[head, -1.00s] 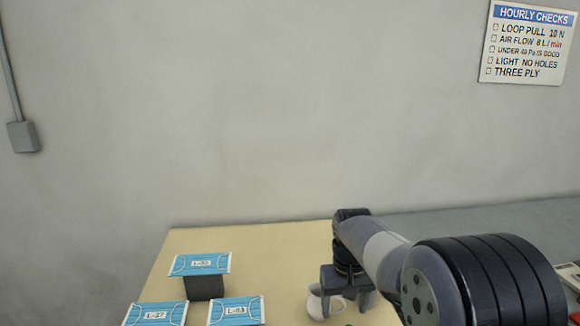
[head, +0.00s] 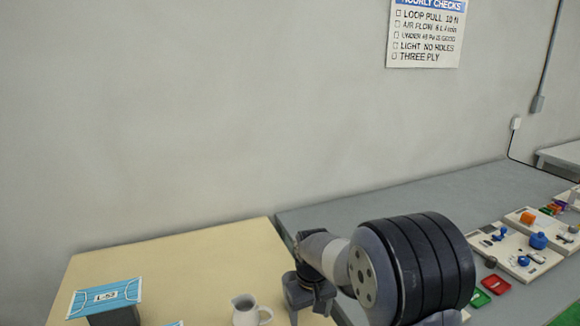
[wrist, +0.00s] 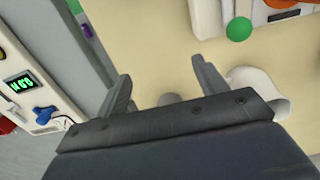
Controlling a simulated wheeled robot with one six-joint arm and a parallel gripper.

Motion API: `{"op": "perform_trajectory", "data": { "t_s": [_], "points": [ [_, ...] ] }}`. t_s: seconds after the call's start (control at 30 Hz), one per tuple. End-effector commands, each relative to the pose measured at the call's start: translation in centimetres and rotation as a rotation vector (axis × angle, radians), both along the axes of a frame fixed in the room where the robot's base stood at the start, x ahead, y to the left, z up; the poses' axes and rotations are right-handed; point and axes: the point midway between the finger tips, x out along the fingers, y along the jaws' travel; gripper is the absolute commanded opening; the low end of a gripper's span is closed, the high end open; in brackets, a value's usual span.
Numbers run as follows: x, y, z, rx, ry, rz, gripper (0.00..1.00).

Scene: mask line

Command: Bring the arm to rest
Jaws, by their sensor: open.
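My gripper (head: 310,308) is low at the bottom of the head view, over the right edge of the tan table (head: 190,262). In the wrist view its two dark fingers are spread apart, with nothing held between them (wrist: 160,78). A white jug (head: 246,312) stands on the tan table just left of my gripper in the head view. It also shows in the wrist view (wrist: 264,88), to the right of the fingers and apart from them.
A blue mask labelled L-3-something (head: 104,297) lies on a dark block at left. The grey bench (head: 390,200) at right carries several boards with coloured parts and red and green trays (head: 495,284). The wrist view shows a green ball (wrist: 239,29) and a panel with a lit display (wrist: 20,84).

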Motion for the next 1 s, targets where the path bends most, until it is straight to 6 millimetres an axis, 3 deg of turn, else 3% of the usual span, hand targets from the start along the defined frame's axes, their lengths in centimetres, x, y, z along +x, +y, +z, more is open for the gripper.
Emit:
{"op": "perform_trajectory", "data": {
  "t_s": [0.2, 0.43, 1.0],
  "points": [
    [-0.1, -0.1, -3.6, 0.0, 0.003, -0.001, 0.68],
    [-0.1, -0.1, -6.2, -0.001, 0.002, -0.002, 0.68],
    [-0.2, -0.1, -6.4, -0.001, -0.001, -0.001, 0.68]
  ]
}}
